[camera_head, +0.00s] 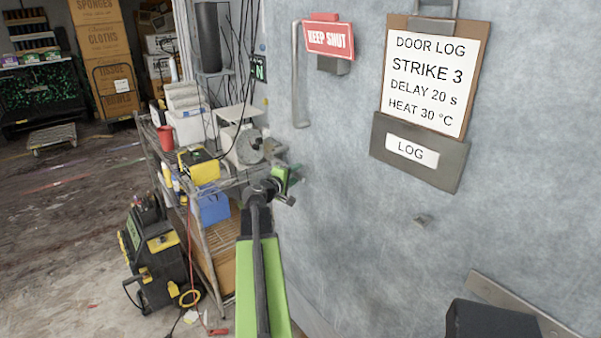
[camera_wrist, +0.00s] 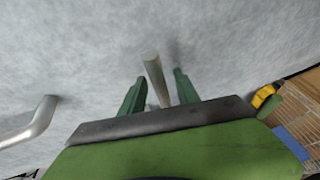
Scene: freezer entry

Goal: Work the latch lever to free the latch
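A short grey metal bar, which looks like the latch lever (camera_wrist: 153,72), stands out from the pale wall-like panel in the wrist view. My gripper (camera_wrist: 160,88) has its two green fingers apart, one on each side of this bar. A gap shows between the bar and each finger, so it is not clamped. In the head view my gripper (camera_head: 284,180) is near the panel, low and left of the door log board. The lever is hard to tell from the gripper parts there.
A vertical grey handle (camera_head: 298,78) is on the panel (camera_head: 345,160) above my gripper; its curved end shows in the wrist view (camera_wrist: 35,122). A red KEEP SHUT sign (camera_head: 329,40) and a log board (camera_head: 430,85) hang there. A loaded cart (camera_head: 205,245) stands left, close by.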

